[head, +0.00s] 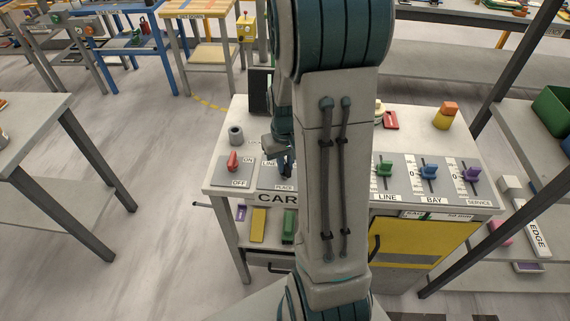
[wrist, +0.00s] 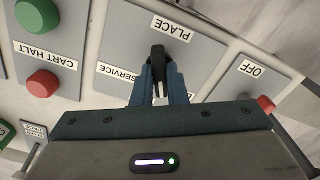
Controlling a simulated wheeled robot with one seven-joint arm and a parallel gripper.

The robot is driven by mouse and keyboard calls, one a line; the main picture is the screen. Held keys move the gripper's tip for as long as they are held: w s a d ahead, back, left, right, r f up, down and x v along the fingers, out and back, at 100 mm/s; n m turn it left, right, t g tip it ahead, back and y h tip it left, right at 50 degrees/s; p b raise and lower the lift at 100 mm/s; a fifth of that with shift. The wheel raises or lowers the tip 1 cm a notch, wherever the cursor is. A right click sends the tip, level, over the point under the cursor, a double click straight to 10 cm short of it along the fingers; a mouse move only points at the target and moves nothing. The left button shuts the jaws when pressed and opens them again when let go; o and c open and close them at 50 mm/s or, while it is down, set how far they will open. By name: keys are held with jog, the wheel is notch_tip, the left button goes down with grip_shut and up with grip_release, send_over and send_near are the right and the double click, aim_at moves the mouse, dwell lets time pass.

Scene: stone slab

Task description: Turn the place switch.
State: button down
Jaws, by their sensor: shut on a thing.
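The place switch has a black knob (wrist: 158,56) on a grey plate, with the label PLACE (wrist: 171,29) upside down in the wrist view. The label SERVICE lies to the left of the knob, and another label is partly hidden by my gripper. My gripper (wrist: 160,82) has its blue fingers closed on the black knob. In the head view my gripper (head: 284,160) is over the left part of the panel, mostly behind my arm. The knob's contact with the fingers is hard to see there.
A red ON/OFF switch (head: 232,161) sits to the left. Green (head: 384,167), blue (head: 430,171) and purple (head: 471,174) sliders stand to the right of my arm. The wrist view shows a green button (wrist: 37,15) and a red button (wrist: 42,83) marked CART HALT.

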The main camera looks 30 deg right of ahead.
jog(key=m, duration=0.3)
jog(key=shift+w+m+b, duration=0.1)
jog(key=shift+m+b, duration=0.25)
jog(key=shift+m, duration=0.05)
jog(key=m, duration=0.3)
jog(key=shift+m, duration=0.3)
jog(key=m, duration=0.3)
jog(key=shift+r+m, duration=0.1)
jog(key=shift+m, duration=0.2)
jog(key=shift+m+p, duration=0.7)
jog(key=shift+m, duration=0.9)
jog(key=c, duration=1.4)
grip_release()
jog(key=shift+c, duration=0.2)
notch_tip(320, 180, up, 14)
